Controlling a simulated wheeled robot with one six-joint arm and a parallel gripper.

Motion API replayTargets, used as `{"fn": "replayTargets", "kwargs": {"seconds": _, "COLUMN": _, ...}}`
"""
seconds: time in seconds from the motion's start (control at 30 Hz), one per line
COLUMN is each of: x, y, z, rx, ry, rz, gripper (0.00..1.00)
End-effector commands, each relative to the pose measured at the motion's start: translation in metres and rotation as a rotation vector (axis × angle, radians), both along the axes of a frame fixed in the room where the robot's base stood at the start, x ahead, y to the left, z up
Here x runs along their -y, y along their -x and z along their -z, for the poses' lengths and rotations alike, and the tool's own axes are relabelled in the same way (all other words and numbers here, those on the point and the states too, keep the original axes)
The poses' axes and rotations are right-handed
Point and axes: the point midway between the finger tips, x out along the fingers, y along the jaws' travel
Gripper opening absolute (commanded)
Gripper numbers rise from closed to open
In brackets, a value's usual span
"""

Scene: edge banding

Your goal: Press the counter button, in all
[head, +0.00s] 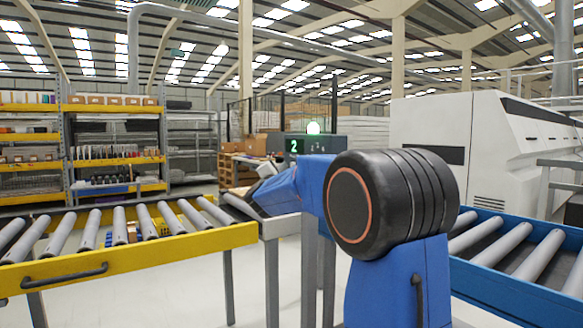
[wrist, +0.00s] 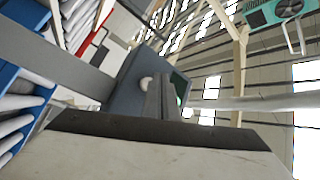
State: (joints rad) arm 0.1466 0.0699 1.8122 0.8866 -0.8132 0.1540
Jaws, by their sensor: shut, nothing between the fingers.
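The counter box (head: 298,145) is dark, with a green digit 2 on its face and a glowing pale green round piece (head: 313,128) on top. My blue arm with its black joint covers the box's lower right and hides my gripper in the head view. In the wrist view the box (wrist: 135,72) is grey-blue, with a pale round knob (wrist: 146,83) on the side towards me. My gripper (wrist: 158,82) is shut and empty, its fingertips just beside the knob in the picture. I cannot tell whether they touch anything.
A yellow roller conveyor (head: 130,258) runs at the left and a blue one (head: 520,275) at the right. A large white machine (head: 480,140) stands behind. Shelves (head: 110,150) stand at the back left. A grey post (wrist: 75,70) meets the box.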

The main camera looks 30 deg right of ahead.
Motion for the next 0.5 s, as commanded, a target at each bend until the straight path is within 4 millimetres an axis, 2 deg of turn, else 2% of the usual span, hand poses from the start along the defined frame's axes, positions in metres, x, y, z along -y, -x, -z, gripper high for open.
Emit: {"fn": "replayTargets", "kwargs": {"seconds": 0.5, "x": 0.0088, "y": 0.0, "z": -0.0004, "rx": 0.001, "ry": 0.0, "rz": 0.001, "gripper": 0.0}}
